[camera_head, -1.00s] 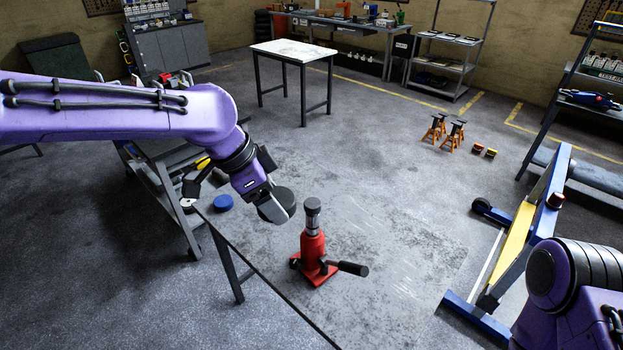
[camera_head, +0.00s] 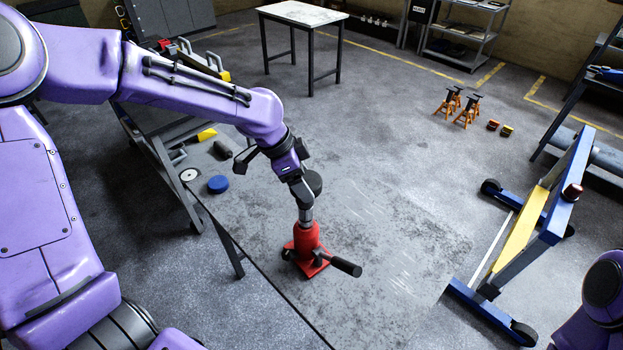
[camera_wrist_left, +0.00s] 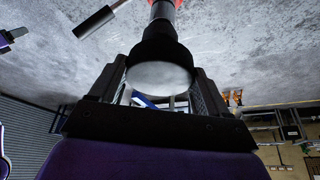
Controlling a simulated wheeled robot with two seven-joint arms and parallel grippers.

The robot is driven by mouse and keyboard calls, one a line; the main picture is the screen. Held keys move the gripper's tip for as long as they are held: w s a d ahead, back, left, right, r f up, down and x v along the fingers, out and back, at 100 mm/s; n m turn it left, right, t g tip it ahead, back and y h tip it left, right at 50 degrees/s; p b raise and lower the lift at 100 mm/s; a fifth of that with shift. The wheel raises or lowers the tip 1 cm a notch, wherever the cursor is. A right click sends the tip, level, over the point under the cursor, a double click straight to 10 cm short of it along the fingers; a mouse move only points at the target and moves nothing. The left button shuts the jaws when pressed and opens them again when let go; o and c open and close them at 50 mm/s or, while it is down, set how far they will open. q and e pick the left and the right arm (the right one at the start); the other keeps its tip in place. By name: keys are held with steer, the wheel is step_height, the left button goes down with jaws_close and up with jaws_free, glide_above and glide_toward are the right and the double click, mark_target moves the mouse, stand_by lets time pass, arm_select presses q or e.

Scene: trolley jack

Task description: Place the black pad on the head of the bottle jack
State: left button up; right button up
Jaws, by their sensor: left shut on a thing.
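The red bottle jack (camera_head: 307,240) stands upright on the grey worktop, its dark handle pointing right. My left gripper (camera_head: 304,190) is shut on the round black pad (camera_head: 315,182), right at the top of the jack's ram. In the left wrist view, the pad's shiny face (camera_wrist_left: 160,77) sits between the two fingers (camera_wrist_left: 160,90), with the dark jack head (camera_wrist_left: 160,40) directly behind it. The gripper hides most of the head in the head view, and I cannot tell whether pad and head touch. My right gripper is out of view.
A blue and yellow crane frame (camera_head: 530,215) stands at right. Orange jack stands (camera_head: 466,110) are on the floor behind. The worktop right of the jack is clear.

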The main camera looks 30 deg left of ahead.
arm_select(q)
steer(key=shift+d+f, duration=0.15)
steer(key=shift+f, duration=0.8)
steer(key=shift+s, duration=0.25)
steer(key=o, duration=0.8)
steer(key=shift+f, duration=0.1)
steer(key=shift+c, duration=0.2)
steer(key=o, duration=0.4)
steer(key=shift+w, duration=0.2)
steer(key=shift+r, duration=0.2)
steer(key=b+v, duration=0.1)
steer(key=v, duration=0.4)
steer(key=shift+s+d+r+p, duration=0.1)
steer(key=shift+s+r+p, duration=0.35)
steer(key=shift+r, duration=0.4)
steer(key=shift+a+v, duration=0.15)
steer(key=shift+v, duration=1.2)
steer(key=shift+a+v, duration=0.1)
steer(key=shift+v, duration=1.3)
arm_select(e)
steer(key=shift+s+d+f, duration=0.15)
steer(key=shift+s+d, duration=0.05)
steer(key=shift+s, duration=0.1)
